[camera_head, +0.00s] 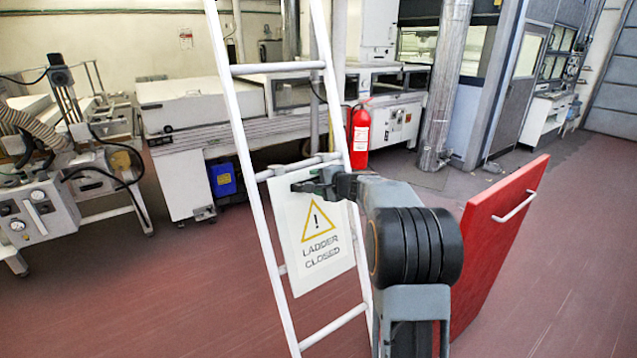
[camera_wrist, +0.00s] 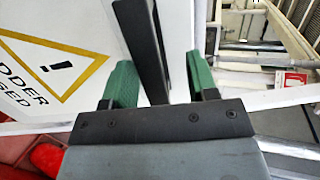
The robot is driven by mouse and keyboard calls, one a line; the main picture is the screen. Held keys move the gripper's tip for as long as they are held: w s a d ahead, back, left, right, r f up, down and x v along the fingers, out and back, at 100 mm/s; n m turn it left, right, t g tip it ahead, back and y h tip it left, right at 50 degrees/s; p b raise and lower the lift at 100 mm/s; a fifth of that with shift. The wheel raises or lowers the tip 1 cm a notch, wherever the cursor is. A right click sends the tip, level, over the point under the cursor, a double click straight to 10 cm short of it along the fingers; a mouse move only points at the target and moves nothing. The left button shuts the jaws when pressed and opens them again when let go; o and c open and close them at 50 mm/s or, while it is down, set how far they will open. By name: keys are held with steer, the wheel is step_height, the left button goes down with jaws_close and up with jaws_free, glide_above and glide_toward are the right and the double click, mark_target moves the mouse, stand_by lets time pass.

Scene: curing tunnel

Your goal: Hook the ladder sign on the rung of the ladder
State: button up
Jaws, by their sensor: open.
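The ladder sign (camera_head: 316,236) is a white board with a yellow warning triangle and the words "LADDER CLOSED". It hangs against the white ladder (camera_head: 245,145), its top edge at a rung (camera_head: 298,165). I cannot see clearly whether its hook sits over that rung. My gripper (camera_head: 310,185) is at the sign's upper part, in front of the ladder. In the wrist view, my open green fingers (camera_wrist: 160,65) stand either side of a dark upright bar (camera_wrist: 143,40), with gaps beside it. The sign (camera_wrist: 50,65) shows at the left there.
A red panel (camera_head: 500,235) with a white handle leans at the right, close to my arm. A red fire extinguisher (camera_head: 359,137) and a metal pipe (camera_head: 443,90) stand behind. Machines line the back and left. Red floor lies clear at the lower left.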

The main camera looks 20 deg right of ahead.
steer(key=shift+f, duration=0.2)
steer(key=b+v, duration=0.3)
steer(key=v, duration=1.1)
steer(key=s+a+f+n+g+h, duration=0.1)
steer(key=s+a+f+n+g, duration=0.4)
steer(key=s+f, duration=0.45)
steer(key=s+a+f+n+g+h, duration=0.3)
steer(key=s+a+f+n+g, duration=0.2)
steer(key=s+a+n, duration=0.4)
steer(key=s+a+f, duration=0.1)
steer(key=s+a, duration=0.3)
steer(key=shift+a+f+n+h, duration=0.2)
steer(key=shift+f+n+h, duration=0.05)
steer(key=shift+n+h, duration=0.15)
steer(key=shift+c, duration=0.3)
